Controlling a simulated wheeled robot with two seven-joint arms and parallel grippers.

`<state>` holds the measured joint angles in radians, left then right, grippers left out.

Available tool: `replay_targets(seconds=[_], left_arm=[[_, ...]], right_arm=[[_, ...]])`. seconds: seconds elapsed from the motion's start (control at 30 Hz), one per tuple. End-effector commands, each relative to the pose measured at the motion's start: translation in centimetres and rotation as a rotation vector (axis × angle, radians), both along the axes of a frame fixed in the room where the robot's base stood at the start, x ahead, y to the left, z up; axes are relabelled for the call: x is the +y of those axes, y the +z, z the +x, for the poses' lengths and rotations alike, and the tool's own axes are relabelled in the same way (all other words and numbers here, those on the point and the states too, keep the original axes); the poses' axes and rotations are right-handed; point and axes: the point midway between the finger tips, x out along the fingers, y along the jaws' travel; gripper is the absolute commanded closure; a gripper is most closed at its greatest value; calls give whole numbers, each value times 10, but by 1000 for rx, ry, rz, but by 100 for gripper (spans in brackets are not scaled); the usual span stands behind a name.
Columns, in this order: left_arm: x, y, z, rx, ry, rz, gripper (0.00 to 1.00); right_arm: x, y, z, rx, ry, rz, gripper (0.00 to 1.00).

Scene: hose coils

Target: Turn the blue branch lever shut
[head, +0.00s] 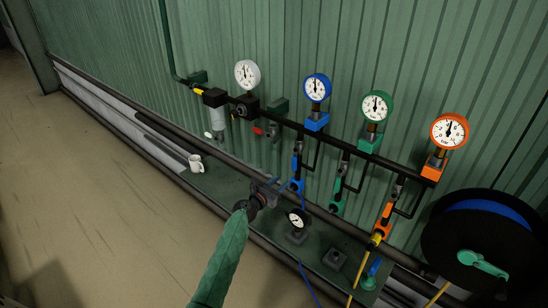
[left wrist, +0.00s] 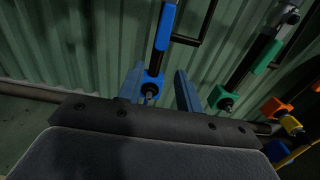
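The blue branch hangs below the blue gauge (head: 317,88). Its blue lever (head: 297,164) lies along the dark vertical pipe, pointing down; it also shows in the left wrist view (left wrist: 164,27). Below it is a blue end block (head: 297,186), seen between the finger lines in the left wrist view (left wrist: 151,82). My left gripper (head: 277,184) is just left of this block, below the lever. Its two fingers (left wrist: 160,88) are apart with nothing visibly held; the lever is beyond their tips. Whether a finger touches the block I cannot tell. My right gripper is not in view.
Green (head: 337,190) and orange (head: 385,213) branches stand to the right, close by.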

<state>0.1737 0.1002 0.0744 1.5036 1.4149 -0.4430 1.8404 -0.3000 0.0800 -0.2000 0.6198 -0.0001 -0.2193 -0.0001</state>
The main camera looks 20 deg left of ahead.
Motion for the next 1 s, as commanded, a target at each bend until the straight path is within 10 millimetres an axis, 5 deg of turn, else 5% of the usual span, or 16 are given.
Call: replay_targets(seconds=[1.0], left_arm=[[-22, -1, 62, -1, -1, 3, 65]], right_arm=[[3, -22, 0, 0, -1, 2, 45]])
